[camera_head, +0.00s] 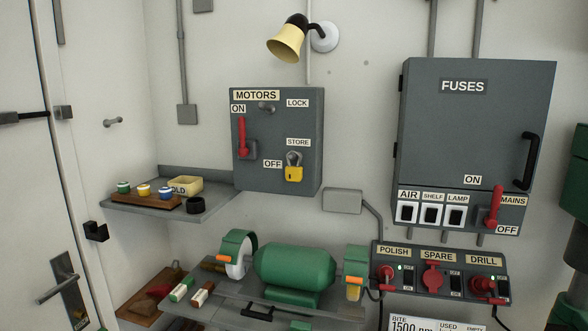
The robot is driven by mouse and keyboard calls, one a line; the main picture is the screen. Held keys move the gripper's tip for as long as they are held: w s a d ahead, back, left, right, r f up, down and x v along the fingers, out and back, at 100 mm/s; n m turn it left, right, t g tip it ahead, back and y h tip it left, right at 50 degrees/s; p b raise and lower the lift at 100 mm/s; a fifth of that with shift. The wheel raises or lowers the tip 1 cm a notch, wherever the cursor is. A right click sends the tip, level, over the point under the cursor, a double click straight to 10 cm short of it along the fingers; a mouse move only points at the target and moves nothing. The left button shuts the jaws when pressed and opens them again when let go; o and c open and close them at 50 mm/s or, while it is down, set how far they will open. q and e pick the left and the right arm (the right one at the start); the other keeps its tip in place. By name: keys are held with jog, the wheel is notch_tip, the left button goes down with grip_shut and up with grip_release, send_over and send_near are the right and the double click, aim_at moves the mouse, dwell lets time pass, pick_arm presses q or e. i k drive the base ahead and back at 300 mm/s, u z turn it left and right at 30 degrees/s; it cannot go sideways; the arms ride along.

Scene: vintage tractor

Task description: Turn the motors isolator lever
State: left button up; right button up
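The motors isolator is a grey wall box (310,150) labelled MOTORS. Its red lever (242,134) points up toward the ON label; the OFF label is lower, right of the lever's pivot. A yellow padlock (294,173) hangs at the STORE label on the same box. A small grey metal fitting (267,107) sits near the LOCK label, with no padlock on it. Neither of my grippers shows in the head view.
Below the box, a small grey shelf (219,193) holds pots and a tray. A green bench grinder (293,268) stands lower down. The FUSES cabinet (463,125) is on the right, with another red lever (495,206) labelled MAINS. A wall lamp (287,40) hangs above.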

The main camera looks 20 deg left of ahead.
aim_at(243, 152)
jog(key=z, duration=0.35)
jog(key=k, duration=0.2)
jog(key=u, duration=1.45)
